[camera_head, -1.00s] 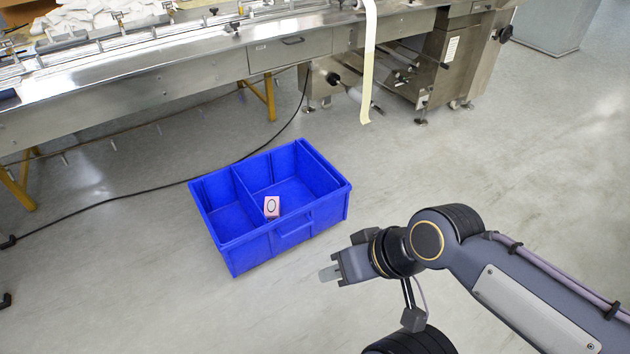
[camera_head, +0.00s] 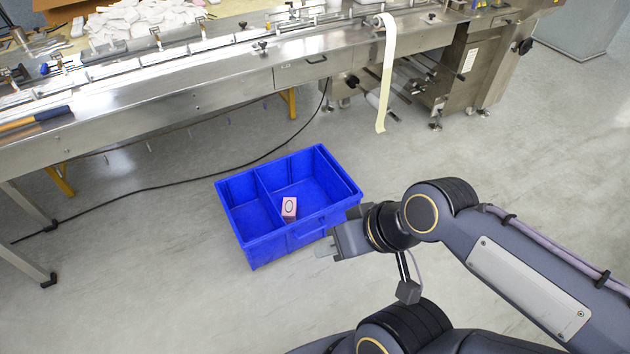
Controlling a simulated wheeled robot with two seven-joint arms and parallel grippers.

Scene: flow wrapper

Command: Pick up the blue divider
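The blue divider (camera_head: 267,198) stands upright inside a blue crate (camera_head: 292,238) on the floor and splits it into a left and a right compartment. A small pink box (camera_head: 289,208) with a dark ring mark sits near the front wall, close to the divider. My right gripper (camera_head: 322,250) is just in front of the crate's front right side, seen from the side. Its fingertips look small and overlap, so the gap between them cannot be judged. No object shows in it. My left gripper is not in view.
A long steel wrapping machine (camera_head: 200,92) runs across the back, with white items (camera_head: 150,20) piled on it. A pale film strip (camera_head: 387,75) hangs from it. A black cable (camera_head: 150,187) lies on the floor behind the crate.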

